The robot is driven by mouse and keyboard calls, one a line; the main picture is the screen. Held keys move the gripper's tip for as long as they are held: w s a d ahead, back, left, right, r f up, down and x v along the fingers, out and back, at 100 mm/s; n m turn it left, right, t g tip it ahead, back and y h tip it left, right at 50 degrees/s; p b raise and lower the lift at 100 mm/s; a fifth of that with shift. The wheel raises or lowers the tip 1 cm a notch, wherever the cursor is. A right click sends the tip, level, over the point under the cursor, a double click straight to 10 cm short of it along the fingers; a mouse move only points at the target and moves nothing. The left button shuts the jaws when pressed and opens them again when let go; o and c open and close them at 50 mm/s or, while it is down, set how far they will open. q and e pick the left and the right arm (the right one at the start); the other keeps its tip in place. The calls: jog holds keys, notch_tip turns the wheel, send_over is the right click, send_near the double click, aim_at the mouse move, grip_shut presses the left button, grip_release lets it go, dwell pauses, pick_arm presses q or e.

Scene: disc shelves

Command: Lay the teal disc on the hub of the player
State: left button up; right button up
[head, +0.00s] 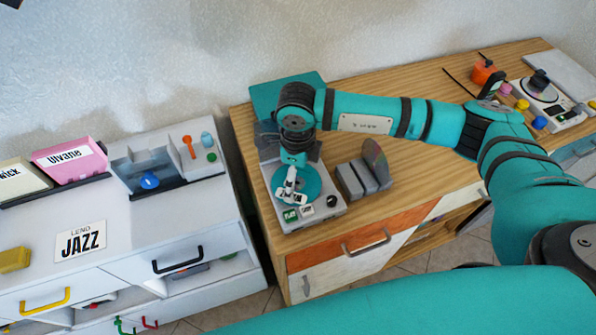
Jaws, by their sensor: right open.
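The player (324,212) stands on the wooden cabinet, a grey box with its teal lid (285,92) raised at the back. The teal disc (312,181) lies flat at the player's top. The hub is hidden beneath my right gripper, so I cannot tell whether the disc sits fully on it. My right gripper (287,197) points down over the disc, open, its pale fingertips close to the disc's surface. I cannot tell whether they touch it. My left gripper is not in view.
Grey blocks holding an upright dark disc (376,163) stand right of the player. Another player (540,92) with coloured knobs stands at the far right. Bare wood (420,170) lies at the cabinet's front.

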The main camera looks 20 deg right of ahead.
jog(key=shift+s, duration=0.1)
jog(key=c, duration=1.4)
jog(key=shift+f, duration=0.15)
grip_shut()
